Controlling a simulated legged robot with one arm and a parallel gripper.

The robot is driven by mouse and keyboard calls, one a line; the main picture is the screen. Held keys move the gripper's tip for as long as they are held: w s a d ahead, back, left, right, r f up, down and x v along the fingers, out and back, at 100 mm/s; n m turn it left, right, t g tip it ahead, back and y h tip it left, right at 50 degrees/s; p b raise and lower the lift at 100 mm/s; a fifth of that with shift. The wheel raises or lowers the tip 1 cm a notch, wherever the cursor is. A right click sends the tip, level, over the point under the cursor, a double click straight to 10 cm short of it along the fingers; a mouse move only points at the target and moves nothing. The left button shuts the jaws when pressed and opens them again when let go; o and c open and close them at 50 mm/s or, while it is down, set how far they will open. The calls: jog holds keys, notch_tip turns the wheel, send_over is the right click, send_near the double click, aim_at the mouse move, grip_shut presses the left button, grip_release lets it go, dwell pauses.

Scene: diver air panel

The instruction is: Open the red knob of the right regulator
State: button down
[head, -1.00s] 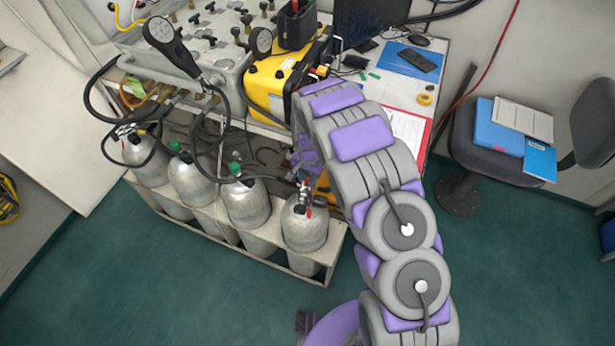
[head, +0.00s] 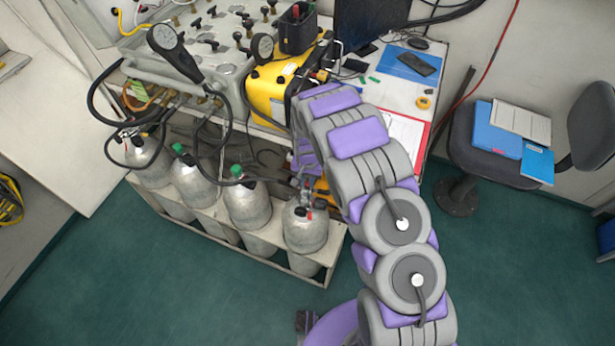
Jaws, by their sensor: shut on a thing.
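The right regulator (head: 301,203) sits on top of the rightmost silver cylinder (head: 304,232) in the front rack. It is small in the head view and partly covered. A small red part, the red knob (head: 309,215), shows at its right side. My gripper (head: 306,182) is at the regulator, shut on the red knob as far as I can tell. The fingertips and the exact contact are mostly hidden by the arm and too small to make out.
Several other silver cylinders (head: 247,205) stand to the left, two with green tops. Black hoses and gauges (head: 174,52) hang above them. A yellow case (head: 268,95) and a desk (head: 400,92) lie behind my arm. The green floor in front is clear.

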jog(key=n+p, duration=0.5)
jog(key=shift+s+n, duration=0.2)
jog(key=shift+n, duration=0.1)
jog(key=n+p, duration=0.3)
jog(key=n, duration=0.1)
jog(key=shift+p, duration=0.4)
jog(key=n+p, duration=0.5)
jog(key=shift+d+r+n, duration=0.1)
jog(key=shift+n, duration=0.3)
jog(key=shift+n+p, duration=1.75)
jog(key=shift+n, duration=0.15)
jog(key=shift+w, duration=0.1)
jog(key=c, duration=1)
grip_release()
